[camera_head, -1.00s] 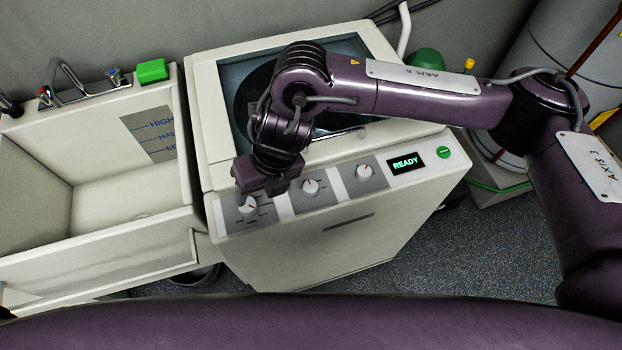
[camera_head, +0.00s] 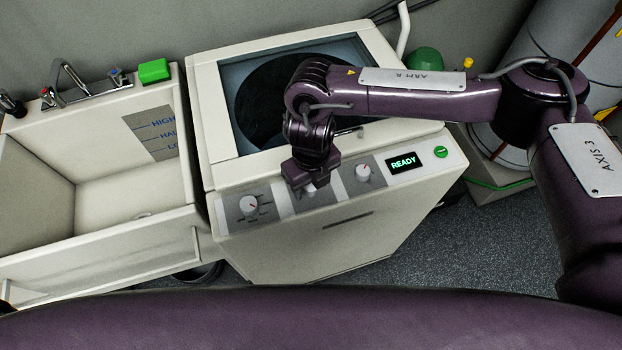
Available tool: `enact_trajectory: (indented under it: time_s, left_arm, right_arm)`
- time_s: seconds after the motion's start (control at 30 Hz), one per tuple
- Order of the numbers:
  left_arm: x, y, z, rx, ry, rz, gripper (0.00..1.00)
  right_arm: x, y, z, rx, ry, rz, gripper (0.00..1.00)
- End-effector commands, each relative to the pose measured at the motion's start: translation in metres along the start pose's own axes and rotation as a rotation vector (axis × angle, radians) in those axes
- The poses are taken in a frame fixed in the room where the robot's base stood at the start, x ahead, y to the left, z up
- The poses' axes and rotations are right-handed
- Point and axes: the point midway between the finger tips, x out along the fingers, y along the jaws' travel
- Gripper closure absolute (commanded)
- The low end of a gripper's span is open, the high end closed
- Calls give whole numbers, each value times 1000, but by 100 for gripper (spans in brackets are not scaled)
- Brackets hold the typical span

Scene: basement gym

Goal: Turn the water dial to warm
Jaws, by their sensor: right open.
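The washing machine (camera_head: 290,250) has a sloped front panel with three white dials in a row. The left dial (camera_head: 249,205) is in plain view, with a small red mark on it. The middle dial (camera_head: 309,187) is mostly hidden under my right gripper (camera_head: 310,184). The right dial (camera_head: 363,172) is clear of the gripper. The labels around the dials are too small to read. My right gripper points down over the middle dial and is open; I cannot tell whether its fingers touch the dial. My left gripper is not in view.
A lit display (camera_head: 404,163) reads READY, beside a green button (camera_head: 441,152). A pale sink (camera_head: 130,195) with level marks stands to the left, with a green block (camera_head: 154,70) on its back rim. Grey floor (camera_head: 440,245) is open at the right.

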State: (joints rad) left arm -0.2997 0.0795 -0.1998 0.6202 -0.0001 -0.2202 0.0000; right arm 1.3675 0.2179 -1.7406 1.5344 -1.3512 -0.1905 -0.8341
Motion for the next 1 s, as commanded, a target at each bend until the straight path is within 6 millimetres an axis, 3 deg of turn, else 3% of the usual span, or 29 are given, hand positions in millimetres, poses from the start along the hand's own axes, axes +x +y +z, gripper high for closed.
enact_trajectory:
  time_s: [0.23, 0.57, 1.0]
  left_arm:
    - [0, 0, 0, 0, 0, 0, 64]
    - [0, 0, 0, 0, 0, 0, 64]
    - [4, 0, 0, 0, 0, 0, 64]
  right_arm:
    - [1, 0, 0, 0, -1, 0, 47]
    - [1, 0, 0, 0, -1, 1, 90]
    - [1, 0, 1, 102, -2, 2, 91]
